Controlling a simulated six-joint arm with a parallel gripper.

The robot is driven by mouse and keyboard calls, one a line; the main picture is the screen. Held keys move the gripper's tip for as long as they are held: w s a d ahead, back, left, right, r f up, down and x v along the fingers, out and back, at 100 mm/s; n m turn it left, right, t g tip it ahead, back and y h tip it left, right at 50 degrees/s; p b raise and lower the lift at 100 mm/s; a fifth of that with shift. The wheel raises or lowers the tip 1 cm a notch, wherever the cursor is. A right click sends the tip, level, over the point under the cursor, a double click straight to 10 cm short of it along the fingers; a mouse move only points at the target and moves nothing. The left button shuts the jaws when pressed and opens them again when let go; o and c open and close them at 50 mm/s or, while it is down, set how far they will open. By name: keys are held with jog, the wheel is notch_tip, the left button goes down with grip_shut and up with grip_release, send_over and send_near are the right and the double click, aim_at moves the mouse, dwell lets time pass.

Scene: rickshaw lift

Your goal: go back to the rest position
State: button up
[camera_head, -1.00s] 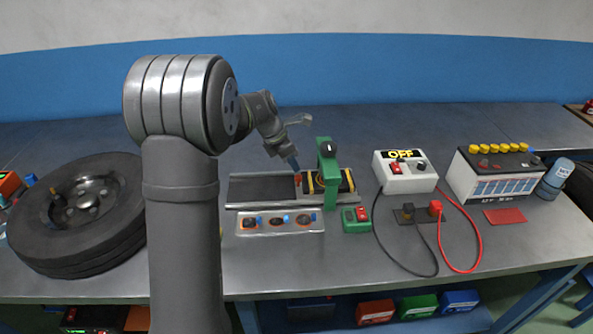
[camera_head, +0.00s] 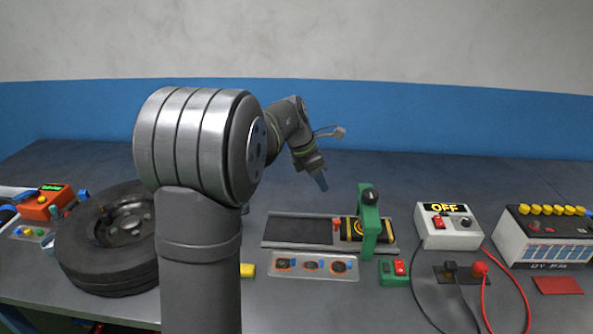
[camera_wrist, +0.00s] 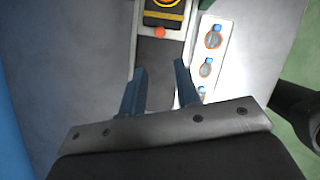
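My gripper (camera_head: 320,180) hangs in the air above the bench, over the far side of the dark rail track (camera_head: 300,230). In the wrist view its two blue fingers (camera_wrist: 158,88) stand apart with nothing between them, so it is open and empty. Below the fingers the wrist view shows a red knob (camera_wrist: 159,32) beside a black and yellow block (camera_wrist: 165,10). In the head view that block (camera_head: 352,229) sits on the track under a green clamp frame (camera_head: 370,220).
A tray with several blue-tipped parts (camera_head: 313,266) lies before the track. A green switch box (camera_head: 394,271), a white box reading OFF (camera_head: 447,228) and a battery (camera_head: 545,236) stand at right, with loose cables. A tyre (camera_head: 105,240) lies at left. The bench behind is clear.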

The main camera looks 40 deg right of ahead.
jog(key=x, duration=1.7)
jog(key=shift+w+f, duration=0.1)
jog(key=shift+f, duration=0.15)
jog(key=shift+a+r, duration=0.1)
jog(key=shift+r, duration=0.05)
jog(key=v, duration=1.7)
send_near(338, 221)
jog(key=x, duration=0.9)
jog(key=w+a, duration=1.4)
jog(key=shift+w+a+r, duration=0.2)
jog(key=shift+w+a, duration=0.05)
jog(key=shift+w, duration=0.05)
jog(key=v, duration=1.6)
jog(key=shift+r, duration=0.1)
